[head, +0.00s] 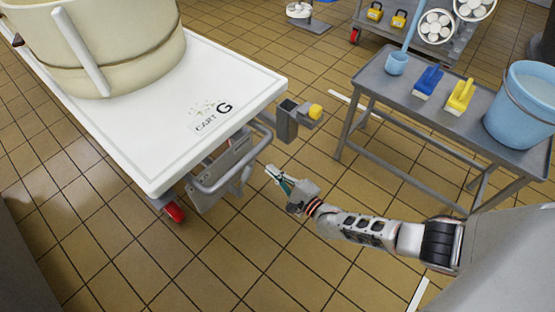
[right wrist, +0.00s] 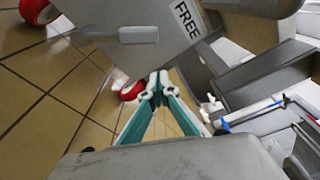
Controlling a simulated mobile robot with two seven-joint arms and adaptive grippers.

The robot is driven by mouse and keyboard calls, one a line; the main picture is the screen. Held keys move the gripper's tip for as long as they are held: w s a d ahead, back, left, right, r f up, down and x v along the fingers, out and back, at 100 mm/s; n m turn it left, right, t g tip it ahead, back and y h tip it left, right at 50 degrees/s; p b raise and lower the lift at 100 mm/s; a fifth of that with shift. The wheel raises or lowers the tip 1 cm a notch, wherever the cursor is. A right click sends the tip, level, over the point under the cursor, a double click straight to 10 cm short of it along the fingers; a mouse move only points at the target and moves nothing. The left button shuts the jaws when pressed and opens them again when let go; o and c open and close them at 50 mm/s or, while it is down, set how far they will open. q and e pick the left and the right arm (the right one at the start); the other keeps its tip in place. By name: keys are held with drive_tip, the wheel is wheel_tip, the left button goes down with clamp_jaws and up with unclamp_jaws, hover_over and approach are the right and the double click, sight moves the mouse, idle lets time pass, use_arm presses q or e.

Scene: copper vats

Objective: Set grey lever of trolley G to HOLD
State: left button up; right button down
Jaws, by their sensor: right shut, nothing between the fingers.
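Trolley G (head: 225,85) has a white top marked "CART G" and stands at the left. A grey plate (head: 215,185) hangs under the end of its top, behind the tubular grey handle (head: 240,165). In the right wrist view a grey panel (right wrist: 130,58) bears a label reading "FREE" (right wrist: 187,20). My right gripper (head: 270,170) is shut and empty, just right of the handle, with no visible contact. In the right wrist view its fingertips (right wrist: 157,82) meet below the panel. My left gripper is out of view.
A cream vat (head: 105,45) stands on the trolley. A grey box with a yellow knob (head: 315,112) projects beside the handle. A grey table (head: 425,115) with brushes and a blue bucket (head: 522,105) stands at the right. Tiled floor between is clear.

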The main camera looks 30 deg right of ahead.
sight(244, 180)
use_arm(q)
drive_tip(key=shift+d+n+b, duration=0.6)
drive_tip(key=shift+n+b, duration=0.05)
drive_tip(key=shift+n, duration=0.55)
use_arm(e)
drive_tip(key=shift+w+a+r, duration=0.2)
drive_tip(key=shift+w+a, duration=0.25)
drive_tip(key=shift+a, duration=0.25)
drive_tip(key=shift+w+a+r, duration=0.25)
drive_tip(key=shift+w+a, duration=0.15)
drive_tip(key=shift+a, duration=0.3)
drive_tip(key=shift+w+a+r, duration=0.2)
drive_tip(key=shift+w+a, duration=0.25)
drive_tip(key=shift+a, duration=0.25)
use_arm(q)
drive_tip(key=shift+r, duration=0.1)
